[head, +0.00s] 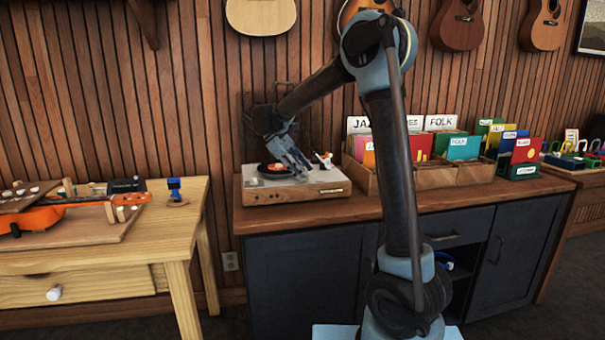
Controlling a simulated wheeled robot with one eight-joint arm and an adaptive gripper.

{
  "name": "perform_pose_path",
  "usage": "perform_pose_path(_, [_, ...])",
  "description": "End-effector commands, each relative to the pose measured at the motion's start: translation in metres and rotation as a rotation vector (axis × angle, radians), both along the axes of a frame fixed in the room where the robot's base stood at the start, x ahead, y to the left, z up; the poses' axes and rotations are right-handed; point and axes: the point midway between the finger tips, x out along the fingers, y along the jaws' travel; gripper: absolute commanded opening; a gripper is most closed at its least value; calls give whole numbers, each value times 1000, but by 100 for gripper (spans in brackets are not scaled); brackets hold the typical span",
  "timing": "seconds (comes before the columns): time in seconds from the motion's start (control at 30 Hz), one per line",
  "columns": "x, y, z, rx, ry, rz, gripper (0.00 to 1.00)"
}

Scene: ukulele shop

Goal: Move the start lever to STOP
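A turntable with a wooden front (290,194) and a pale top stands at the left end of the dark cabinet. A black record with a red-orange centre (268,171) lies on its left part. My gripper (303,172) points down and to the right, over the top of the turntable and just beside the record. Its fingers are small and blurred, so I cannot tell whether they are open or touch anything. I cannot make out the start lever or its STOP mark. A small white and orange thing (325,160) shows at the turntable's right rear.
Wooden record bins (437,178) with coloured sleeves stand right of the turntable. A wooden workbench (90,258) with an orange instrument (45,217) is at the left. Guitars hang on the slatted wall. The cabinet top (300,215) is bare along its front edge.

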Motion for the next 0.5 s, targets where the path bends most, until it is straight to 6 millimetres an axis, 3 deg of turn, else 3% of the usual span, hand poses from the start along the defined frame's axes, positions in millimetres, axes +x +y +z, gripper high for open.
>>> perform_pose_path(0.3, [1, 31, 36, 1, 0, 2, 30])
perform_pose_path(0.5, [1, 42, 49, 2, -1, 2, 30])
